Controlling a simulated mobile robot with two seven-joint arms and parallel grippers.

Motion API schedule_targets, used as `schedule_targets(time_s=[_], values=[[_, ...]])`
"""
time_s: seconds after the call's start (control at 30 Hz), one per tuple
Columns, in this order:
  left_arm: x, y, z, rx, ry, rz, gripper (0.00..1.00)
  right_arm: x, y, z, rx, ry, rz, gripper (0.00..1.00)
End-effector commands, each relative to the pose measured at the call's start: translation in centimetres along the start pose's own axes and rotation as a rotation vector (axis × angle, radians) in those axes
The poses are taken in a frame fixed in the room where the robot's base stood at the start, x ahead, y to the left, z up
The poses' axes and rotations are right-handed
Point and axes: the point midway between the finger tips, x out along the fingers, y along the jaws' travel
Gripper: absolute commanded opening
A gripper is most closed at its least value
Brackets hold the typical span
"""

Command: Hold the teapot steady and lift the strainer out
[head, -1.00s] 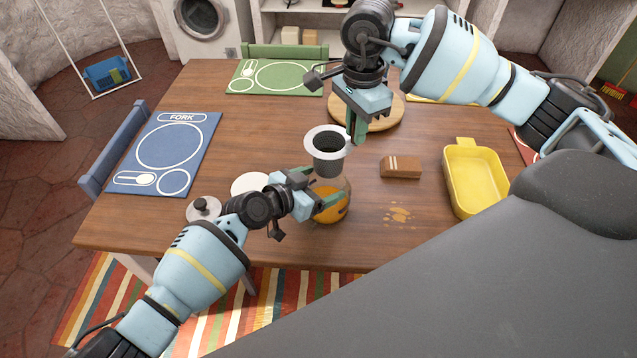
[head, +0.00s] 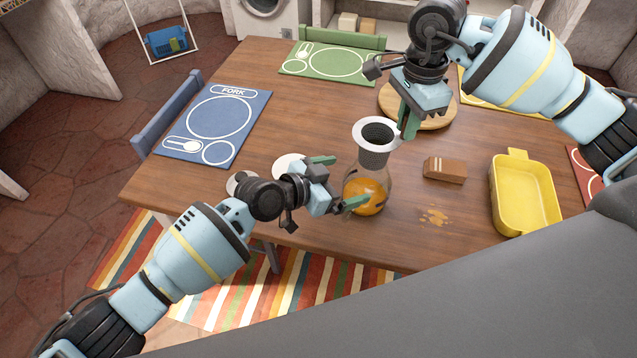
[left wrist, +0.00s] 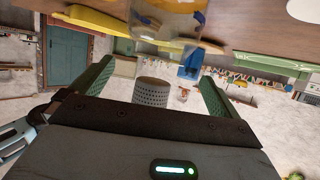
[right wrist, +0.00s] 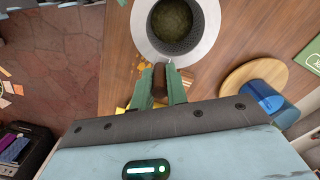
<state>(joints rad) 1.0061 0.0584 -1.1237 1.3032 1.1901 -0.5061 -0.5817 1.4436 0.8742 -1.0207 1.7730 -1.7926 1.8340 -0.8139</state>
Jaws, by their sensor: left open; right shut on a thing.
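The glass teapot (head: 366,197) stands on the table with amber liquid in its lower part. Its glass also shows at the top of the left wrist view (left wrist: 165,22). The dark mesh strainer (head: 375,155) with a wide white rim is upright over the teapot's mouth; I cannot tell whether its bottom is clear of the glass. My right gripper (head: 407,125) is shut on the strainer's small brown handle (right wrist: 159,82) at the rim. My left gripper (head: 340,182) is open beside the teapot, one finger overlapping the glass in the head view; contact is unclear.
A white knobbed lid (head: 238,181) and a white disc (head: 288,163) lie left, partly behind my left arm. A brown block (head: 444,169) and yellow tray (head: 505,212) are to the right. A round wooden board (head: 440,118) lies behind. The table's front edge is close.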

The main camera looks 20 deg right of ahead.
Motion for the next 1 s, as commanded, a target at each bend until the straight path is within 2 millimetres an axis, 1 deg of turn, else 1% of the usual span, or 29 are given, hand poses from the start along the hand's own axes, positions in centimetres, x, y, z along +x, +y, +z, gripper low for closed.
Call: schedule_targets(time_s=[0.03, 0.2, 0.4, 0.6, 1.0], values=[[-0.9, 0.0, 0.1, 0.001, 0.0, -0.001, 1.0, -0.1, 0.0, 0.0, 0.0, 0.0, -0.001, 0.0], [-3.4, 0.0, 0.1, 0.0, 0.0, -0.001, 1.0, -0.1, 0.0, 0.0, 0.0, 0.0, -0.001, 0.0], [-5.5, 0.0, 0.2, -0.001, -0.002, 0.0, 1.0, -0.1, 0.0, 0.0, 0.0, 0.0, -0.001, 0.0], [-6.3, 0.0, 0.1, -0.002, -0.001, 0.0, 1.0, -0.1, 0.0, 0.0, 0.0, 0.0, -0.001, 0.0], [-6.3, 0.0, 0.1, -0.001, -0.002, 0.0, 1.0, -0.1, 0.0, 0.0, 0.0, -0.001, -0.002, 0.0]])
